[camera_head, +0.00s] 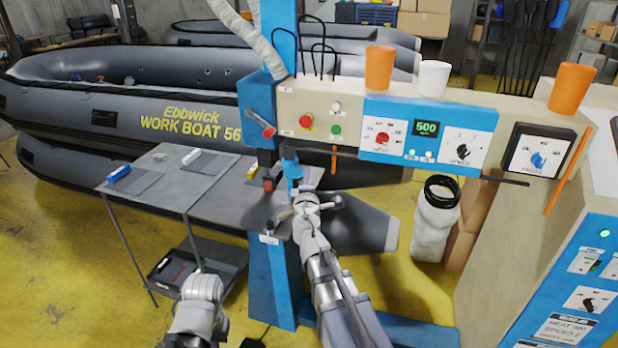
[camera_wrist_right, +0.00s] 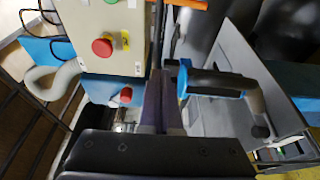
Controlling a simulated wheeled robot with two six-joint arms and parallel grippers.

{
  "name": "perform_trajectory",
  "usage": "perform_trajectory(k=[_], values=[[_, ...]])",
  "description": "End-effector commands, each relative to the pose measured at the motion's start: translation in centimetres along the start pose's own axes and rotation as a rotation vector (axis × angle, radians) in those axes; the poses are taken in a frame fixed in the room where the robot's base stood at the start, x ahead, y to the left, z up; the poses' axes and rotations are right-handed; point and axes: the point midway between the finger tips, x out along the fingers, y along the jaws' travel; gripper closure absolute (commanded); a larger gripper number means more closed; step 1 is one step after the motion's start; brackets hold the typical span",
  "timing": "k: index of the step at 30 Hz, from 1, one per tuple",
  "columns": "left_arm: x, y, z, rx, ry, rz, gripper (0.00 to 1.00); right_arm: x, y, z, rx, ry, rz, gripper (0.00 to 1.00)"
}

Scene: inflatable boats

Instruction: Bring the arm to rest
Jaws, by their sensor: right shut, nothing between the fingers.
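My right arm reaches up from the bottom middle in the head view. Its gripper (camera_head: 300,197) is in front of the blue post of the welding machine (camera_head: 350,110), close to the blue-and-black machine head (camera_head: 291,168). In the right wrist view the dark fingers (camera_wrist_right: 163,85) are together with nothing between them. They point toward the machine's panel side, with a blue-and-black handle (camera_wrist_right: 215,82) just to their right. I cannot tell whether they touch anything. Part of my left arm shows at the bottom left of the head view, but its gripper is not seen.
A grey table (camera_head: 225,200) with blue, white and yellow small items stands left of the machine. The panel has a red button (camera_head: 306,121), and cups (camera_head: 379,68) stand on top. A grey inflatable boat (camera_head: 120,100) lies behind. Yellow floor is open at lower left.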

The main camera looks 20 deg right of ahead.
Motion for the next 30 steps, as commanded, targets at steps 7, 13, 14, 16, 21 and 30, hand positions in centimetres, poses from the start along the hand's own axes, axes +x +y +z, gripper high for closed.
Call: perform_trajectory(k=[7,13,14,16,21,30], values=[[0.1,0.0,0.0,0.000,0.000,0.000,1.00,-0.6,-0.1,0.0,0.003,0.003,-0.001,1.00],[0.1,0.0,0.0,0.000,0.000,0.000,1.00,-2.2,-1.3,0.2,0.138,-0.087,-0.050,1.00],[0.1,0.0,0.0,0.000,0.000,0.000,1.00,-2.8,-1.9,0.2,0.183,-0.116,-0.073,1.00],[0.1,0.0,0.0,0.000,0.000,0.000,1.00,-4.5,-3.9,0.3,0.296,-0.201,-0.147,1.00],[0.1,0.0,0.0,0.000,0.000,0.000,1.00,-10.7,-10.8,-1.1,0.535,-0.414,-0.429,1.00],[0.1,0.0,0.0,0.000,0.000,0.000,1.00,-26.2,-20.2,-7.0,0.675,-0.676,-1.039,1.00]])
